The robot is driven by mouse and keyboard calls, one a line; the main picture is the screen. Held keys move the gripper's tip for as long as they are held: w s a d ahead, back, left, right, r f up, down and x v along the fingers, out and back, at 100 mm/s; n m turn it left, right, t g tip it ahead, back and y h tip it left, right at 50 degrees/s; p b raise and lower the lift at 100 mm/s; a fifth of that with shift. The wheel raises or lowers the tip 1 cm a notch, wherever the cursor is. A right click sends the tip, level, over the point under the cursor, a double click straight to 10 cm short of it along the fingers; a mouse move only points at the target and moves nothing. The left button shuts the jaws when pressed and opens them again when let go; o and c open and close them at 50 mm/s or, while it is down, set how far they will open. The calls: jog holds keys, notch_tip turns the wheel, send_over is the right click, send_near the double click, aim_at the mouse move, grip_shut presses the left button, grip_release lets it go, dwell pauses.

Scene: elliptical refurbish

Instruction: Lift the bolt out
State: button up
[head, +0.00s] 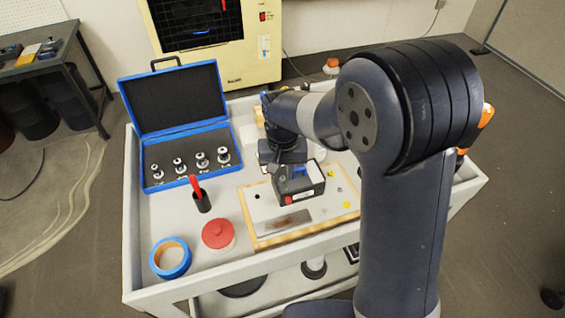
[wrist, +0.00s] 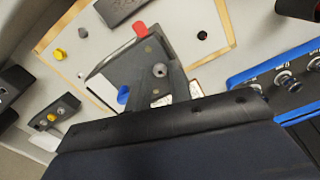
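A dark box-shaped device (head: 305,188) stands on a wood-edged board on the cart. It has a red knob on one end and a blue part on top. In the wrist view the device (wrist: 120,68) lies just beyond my gripper, and a round silver bolt head (wrist: 160,70) shows on its dark grey face. My gripper (head: 283,160) is close behind and over the device in the head view. Its dark body fills the bottom of the wrist view.
An open blue case (head: 186,183) with several metal fittings stands at the left. A black cup with a red-handled tool (head: 202,202), a red-lidded jar (head: 218,234) and blue tape (head: 170,257) stand in front of it. The board (head: 252,220) carries a metal plate and yellow knobs.

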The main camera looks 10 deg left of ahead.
aim_at(283, 178)
jog(key=shift+f, duration=0.1)
jog(key=shift+c, duration=0.4)
grip_shut()
jog(key=shift+r, duration=0.2)
jog(key=shift+r+p, duration=1.05)
jog(key=shift+r, duration=0.1)
jog(key=shift+r, duration=0.1)
jog(key=shift+r+p, duration=1.55)
jog(key=shift+r, duration=0.35)
